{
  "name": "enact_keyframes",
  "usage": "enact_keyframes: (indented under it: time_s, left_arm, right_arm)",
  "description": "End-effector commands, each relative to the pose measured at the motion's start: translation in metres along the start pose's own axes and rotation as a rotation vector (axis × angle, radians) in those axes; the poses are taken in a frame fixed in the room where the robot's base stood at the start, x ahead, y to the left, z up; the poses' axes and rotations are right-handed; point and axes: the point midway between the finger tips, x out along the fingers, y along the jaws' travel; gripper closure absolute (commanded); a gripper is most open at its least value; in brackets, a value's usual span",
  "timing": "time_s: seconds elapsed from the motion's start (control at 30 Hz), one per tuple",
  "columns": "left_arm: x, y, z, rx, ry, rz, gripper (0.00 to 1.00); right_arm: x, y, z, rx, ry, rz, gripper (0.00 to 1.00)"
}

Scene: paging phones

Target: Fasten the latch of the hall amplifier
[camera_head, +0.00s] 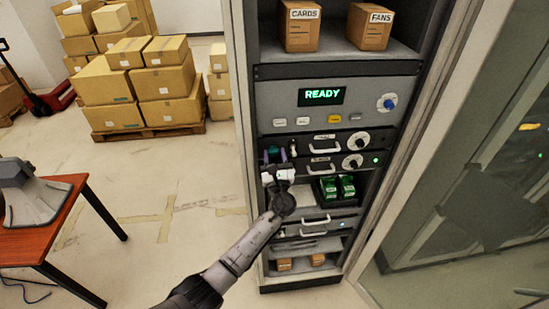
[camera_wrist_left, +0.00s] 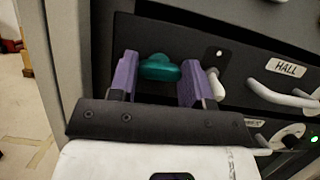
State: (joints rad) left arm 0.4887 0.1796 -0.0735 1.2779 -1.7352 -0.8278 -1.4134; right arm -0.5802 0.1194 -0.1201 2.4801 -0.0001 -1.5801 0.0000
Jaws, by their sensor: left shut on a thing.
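The hall amplifier is the dark rack unit whose label reads HALL (camera_wrist_left: 287,68), in the left wrist view; its front also shows in the head view (camera_head: 345,144). A teal knob (camera_wrist_left: 160,68), which looks like the latch grip, sits at the unit's left end. My left gripper (camera_head: 277,155) is at the left side of the rack, its purple fingers (camera_wrist_left: 160,80) on either side of the teal knob and shut on it. A small white lever (camera_wrist_left: 215,83) stands just right of the right finger. The latch's catch is not clearly visible. My right gripper is not in view.
A panel reading READY (camera_head: 321,96) is above. A second dark unit with a white handle (camera_head: 320,169) is just below. Green blocks (camera_head: 338,187) sit in a tray to the lower right. A glass door (camera_head: 470,150) is at the right. Open floor lies left.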

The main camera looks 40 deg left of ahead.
Motion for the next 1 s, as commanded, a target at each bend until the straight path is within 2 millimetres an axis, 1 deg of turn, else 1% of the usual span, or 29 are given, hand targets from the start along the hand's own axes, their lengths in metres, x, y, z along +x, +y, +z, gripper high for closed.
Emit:
enact_keyframes:
  time_s: [0.03,0.17,0.5,0.7,1.0]
  left_arm:
    - [-0.002,0.000,-0.004,-0.026,-0.001,0.009,0.79]
    - [-0.003,-0.001,-0.006,-0.108,-0.002,0.045,0.79]
    - [-0.003,-0.002,-0.006,-0.401,-0.002,0.165,0.79]
    - [-0.002,-0.002,-0.005,-0.578,-0.002,0.238,0.79]
    - [-0.001,-0.003,-0.003,-0.840,-0.001,0.347,0.79]
  right_arm:
    - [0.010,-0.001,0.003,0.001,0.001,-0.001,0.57]
    - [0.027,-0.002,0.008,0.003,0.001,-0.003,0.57]
    - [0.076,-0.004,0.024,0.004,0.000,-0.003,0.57]
    - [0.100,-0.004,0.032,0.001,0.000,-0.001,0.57]
    - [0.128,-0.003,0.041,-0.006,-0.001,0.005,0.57]
